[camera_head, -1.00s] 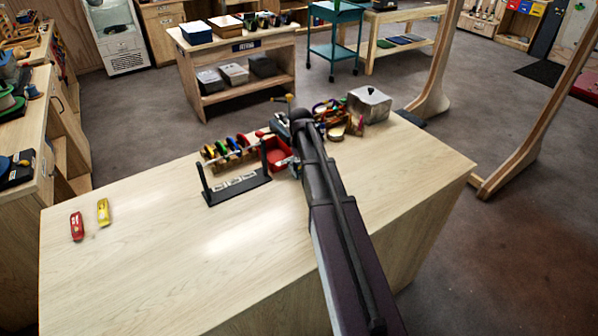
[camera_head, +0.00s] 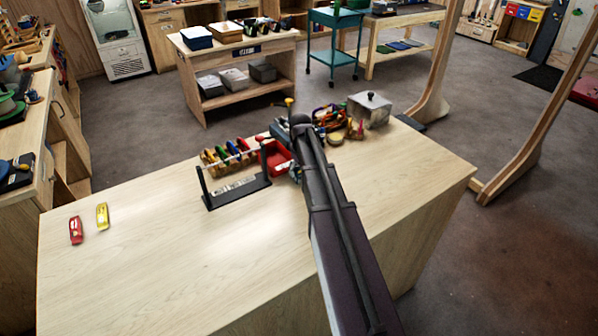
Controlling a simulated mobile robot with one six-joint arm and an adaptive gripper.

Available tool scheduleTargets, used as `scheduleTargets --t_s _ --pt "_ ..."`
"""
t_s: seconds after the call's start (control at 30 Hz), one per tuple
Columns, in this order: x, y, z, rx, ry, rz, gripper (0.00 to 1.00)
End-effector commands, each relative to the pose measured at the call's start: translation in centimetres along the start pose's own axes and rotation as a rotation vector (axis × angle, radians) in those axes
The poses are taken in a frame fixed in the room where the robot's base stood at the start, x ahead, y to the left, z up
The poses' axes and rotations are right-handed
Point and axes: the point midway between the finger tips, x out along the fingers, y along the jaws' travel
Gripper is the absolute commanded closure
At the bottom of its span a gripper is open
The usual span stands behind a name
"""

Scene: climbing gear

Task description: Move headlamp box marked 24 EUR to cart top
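My arm reaches across the wooden counter (camera_head: 130,262), and its wrist hides most of my gripper (camera_head: 283,131). I cannot see the fingertips or tell whether they hold anything. A red box-like item (camera_head: 275,157) sits just left of the wrist, partly covered by it. No 24 EUR marking is readable, so I cannot tell which thing is the headlamp box. A black stand (camera_head: 237,190) with pale labels stands in front of the red item. The teal cart (camera_head: 334,43) stands beyond the counter, with a green item on its top.
A rack of colourful gear (camera_head: 228,153) is behind the black stand. A lidded metal box (camera_head: 369,109) and assorted gear (camera_head: 333,122) are right of the wrist. Red (camera_head: 76,230) and yellow (camera_head: 102,216) items lie at left. A wooden display table (camera_head: 238,63) and upright wooden frames (camera_head: 541,130) stand beyond.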

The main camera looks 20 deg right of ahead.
Motion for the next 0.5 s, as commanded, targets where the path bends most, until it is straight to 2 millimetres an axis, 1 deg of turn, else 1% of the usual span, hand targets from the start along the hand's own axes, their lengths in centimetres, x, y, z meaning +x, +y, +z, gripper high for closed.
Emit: scheduleTargets --t_s 0.13,0.17,0.5 --pt "0.06 -0.07 0.08 0.000 -0.001 -0.001 0.65" --pt "0.07 -0.07 0.08 0.000 -0.002 -0.001 0.69" --pt "-0.16 -0.11 0.13 0.000 -0.002 -0.002 0.69"
